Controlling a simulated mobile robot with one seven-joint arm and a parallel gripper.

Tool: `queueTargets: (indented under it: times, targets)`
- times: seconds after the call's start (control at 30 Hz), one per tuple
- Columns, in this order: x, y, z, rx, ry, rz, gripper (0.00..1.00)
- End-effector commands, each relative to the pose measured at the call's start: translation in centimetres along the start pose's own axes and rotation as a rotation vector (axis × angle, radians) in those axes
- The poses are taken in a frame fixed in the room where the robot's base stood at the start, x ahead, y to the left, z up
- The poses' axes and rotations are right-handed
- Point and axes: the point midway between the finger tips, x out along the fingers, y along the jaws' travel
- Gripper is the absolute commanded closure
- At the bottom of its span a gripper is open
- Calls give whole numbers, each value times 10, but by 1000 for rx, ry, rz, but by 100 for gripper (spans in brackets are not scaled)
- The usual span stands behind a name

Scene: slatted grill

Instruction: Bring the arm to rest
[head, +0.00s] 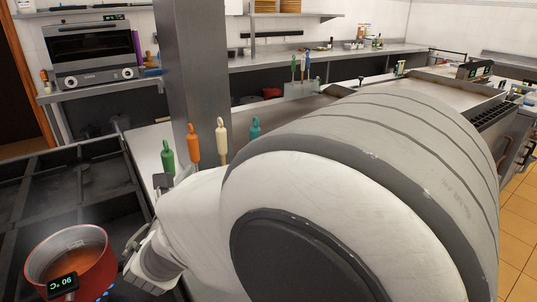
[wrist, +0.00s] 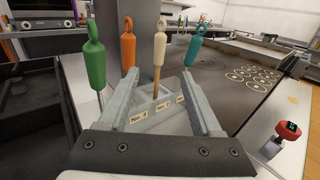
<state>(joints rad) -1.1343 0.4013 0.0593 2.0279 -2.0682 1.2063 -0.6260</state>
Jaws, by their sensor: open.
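My gripper (wrist: 160,74) shows in the wrist view with its two fingers spread apart and nothing held between them. Beyond and between the fingers is a grey holder with small number labels. Handles stand in a row just past the fingertips: green (wrist: 95,65), orange (wrist: 128,48), cream (wrist: 159,48) and teal (wrist: 194,48). I cannot tell whether a finger touches any of them. In the head view my arm fills the middle and right and hides most of the gripper and holder. The green handle (head: 168,157) and orange handle (head: 194,145) show beside the arm.
A red pot (head: 72,262) with orange-brown liquid and a "90 °C" display stands at lower left on dark grates. A steel post (head: 195,80) rises behind the handles. In the wrist view, a griddle with ring marks (wrist: 252,80) and a red-topped device (wrist: 289,130) lie right.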

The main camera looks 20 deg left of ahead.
Motion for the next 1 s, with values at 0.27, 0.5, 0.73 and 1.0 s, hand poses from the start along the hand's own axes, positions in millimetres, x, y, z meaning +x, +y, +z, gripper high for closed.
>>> queueTargets:
  times: [0.27, 0.5, 0.73, 1.0]
  targets:
    - [10, -38, 11, 67, 28, -92, 34]
    - [13, -182, 33, 377, 120, -457, 34]
    - [-35, -313, 38, 789, 161, -850, 34]
    - [-121, -400, 31, 1337, 115, -1249, 34]
